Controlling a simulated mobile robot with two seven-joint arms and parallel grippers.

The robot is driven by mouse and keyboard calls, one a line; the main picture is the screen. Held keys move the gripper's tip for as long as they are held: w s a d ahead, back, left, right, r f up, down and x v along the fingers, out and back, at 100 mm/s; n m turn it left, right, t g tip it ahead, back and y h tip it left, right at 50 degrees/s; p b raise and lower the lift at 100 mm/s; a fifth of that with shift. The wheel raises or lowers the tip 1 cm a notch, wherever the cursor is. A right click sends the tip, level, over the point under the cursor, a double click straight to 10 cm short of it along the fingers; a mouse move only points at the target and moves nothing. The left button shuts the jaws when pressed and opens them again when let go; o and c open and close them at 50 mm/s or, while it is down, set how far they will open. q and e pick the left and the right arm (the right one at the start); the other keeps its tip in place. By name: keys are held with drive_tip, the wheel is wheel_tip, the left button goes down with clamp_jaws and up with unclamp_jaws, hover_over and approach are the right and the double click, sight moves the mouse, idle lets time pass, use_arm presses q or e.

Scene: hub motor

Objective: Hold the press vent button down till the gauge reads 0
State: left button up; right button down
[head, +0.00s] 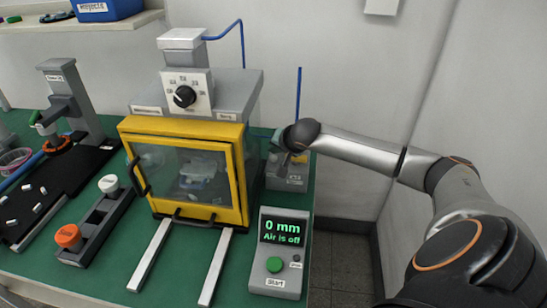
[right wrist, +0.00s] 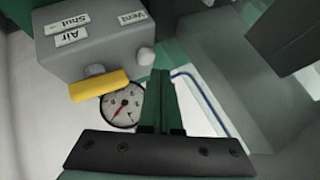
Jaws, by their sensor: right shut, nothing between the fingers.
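The grey air box (head: 287,182) stands right of the yellow-framed press (head: 183,122). In the right wrist view its face carries "Air Shut" and "Vent" labels, with a yellow lever (right wrist: 99,86) under the former. The pale round vent button (right wrist: 146,57) sticks out below the "Vent" label. My right gripper (head: 278,141) is at the box; its shut, empty fingertips (right wrist: 161,74) are close to the button. I cannot tell whether they touch it. The gauge (right wrist: 122,104) shows beside the fingers, its red needle pointing to the lower left; its numbers are too small to read. My left gripper is out of view.
A control box (head: 279,253) in front reads "0 mm" and "Air is off", with a green Start button. Two rails run forward from the press. A blue hose rises behind the air box. A wall stands to the right; the fixtures at left are clear of my arm.

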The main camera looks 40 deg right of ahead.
idle(0.4)
drive_tip(key=shift+f, duration=0.4)
drive_tip(key=shift+f, duration=0.6)
idle(1.5)
drive_tip(key=shift+r, duration=0.1)
idle(0.8)
drive_tip(key=shift+r+p, duration=0.9)
drive_tip(key=shift+p, duration=0.2)
